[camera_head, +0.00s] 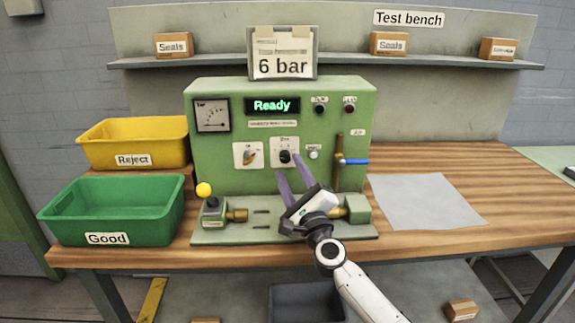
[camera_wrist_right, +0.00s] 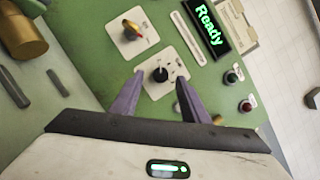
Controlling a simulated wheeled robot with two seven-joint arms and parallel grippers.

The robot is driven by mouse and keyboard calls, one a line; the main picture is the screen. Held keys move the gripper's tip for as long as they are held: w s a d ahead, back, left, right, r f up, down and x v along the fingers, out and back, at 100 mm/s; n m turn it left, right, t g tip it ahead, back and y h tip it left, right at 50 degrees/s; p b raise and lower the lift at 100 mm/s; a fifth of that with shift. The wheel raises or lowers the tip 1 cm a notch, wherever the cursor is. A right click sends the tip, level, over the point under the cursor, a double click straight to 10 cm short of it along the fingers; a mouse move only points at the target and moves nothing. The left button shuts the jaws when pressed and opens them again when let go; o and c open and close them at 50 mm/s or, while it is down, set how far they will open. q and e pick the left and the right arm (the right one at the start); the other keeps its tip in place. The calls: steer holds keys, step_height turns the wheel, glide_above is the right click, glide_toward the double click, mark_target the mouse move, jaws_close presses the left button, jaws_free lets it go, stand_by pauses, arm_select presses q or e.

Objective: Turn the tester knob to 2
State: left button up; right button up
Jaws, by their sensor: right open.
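The green tester (camera_head: 220,150) stands on the wooden bench with its display (camera_head: 272,106) reading "Ready". A black knob (camera_head: 285,157) sits on a white plate in the middle of its front; the knob also shows in the right wrist view (camera_wrist_right: 160,75). Its exact setting is too small to read. My right gripper (camera_head: 287,165) is open, with its purple fingers just in front of the knob plate. In the right wrist view the gripper (camera_wrist_right: 160,78) has one fingertip on each side of the knob, apparently apart from it. My left gripper is not in view.
A second knob, orange (camera_head: 249,156), is left of the black one. A lever with a blue handle (camera_head: 354,161) is at the right. Yellow Reject (camera_head: 180,143) and green Good (camera_head: 110,190) bins stand left. A "6 bar" sign (camera_head: 282,67) tops the tester. A grey sheet (camera_head: 425,203) lies right.

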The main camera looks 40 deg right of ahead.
steer(key=v, duration=0.7)
steer(key=shift+s, duration=0.1)
